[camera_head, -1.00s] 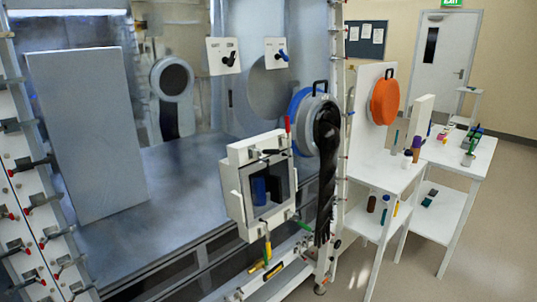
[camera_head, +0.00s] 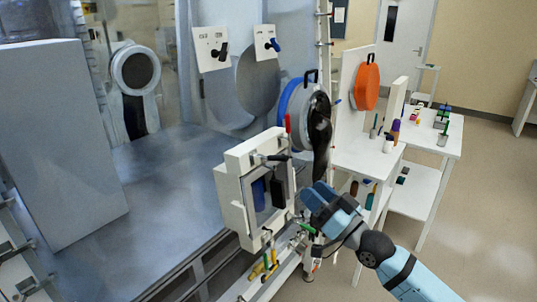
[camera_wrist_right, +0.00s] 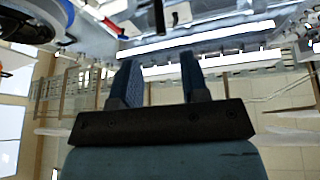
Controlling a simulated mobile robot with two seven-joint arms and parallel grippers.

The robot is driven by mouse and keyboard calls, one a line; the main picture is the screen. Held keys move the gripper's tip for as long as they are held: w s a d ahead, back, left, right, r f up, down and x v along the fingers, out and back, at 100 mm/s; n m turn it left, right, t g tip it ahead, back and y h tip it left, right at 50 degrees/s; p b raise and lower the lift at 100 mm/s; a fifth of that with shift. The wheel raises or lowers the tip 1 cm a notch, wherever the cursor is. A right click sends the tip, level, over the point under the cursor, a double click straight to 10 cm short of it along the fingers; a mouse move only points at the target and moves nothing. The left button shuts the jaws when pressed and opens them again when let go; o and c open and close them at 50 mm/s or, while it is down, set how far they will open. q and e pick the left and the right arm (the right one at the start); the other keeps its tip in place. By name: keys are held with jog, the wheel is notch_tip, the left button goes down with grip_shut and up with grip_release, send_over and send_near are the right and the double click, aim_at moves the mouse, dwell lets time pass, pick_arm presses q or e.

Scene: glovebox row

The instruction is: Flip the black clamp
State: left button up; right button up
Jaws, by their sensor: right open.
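The small white box (camera_head: 232,200) with a windowed door stands out from the glovebox front in the head view. A black clamp (camera_head: 274,157) lies roughly level at the top of its door, with a red handle (camera_head: 288,124) upright beside it. My right gripper (camera_head: 300,222) is at the right side of the box, below the black clamp; its fingers are hard to make out there. In the right wrist view the gripper (camera_wrist_right: 160,65) is open, with nothing between its two blue fingers. My left gripper is not in view.
A green handle (camera_head: 307,228) is close to my right gripper, and yellow handles (camera_head: 265,264) are below the box. A black glove (camera_head: 320,130) hangs from the round port behind. White side tables (camera_head: 370,160) with small items stand to the right.

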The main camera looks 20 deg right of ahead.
aim_at(281, 160)
jog(key=p+x, duration=0.2)
jog(key=x, duration=0.9)
jog(key=shift+r, duration=0.15)
jog(key=shift+w+a+r+p, duration=0.1)
jog(key=shift+w+a+p, duration=0.25)
jog(key=shift+w, duration=0.2)
grip_shut()
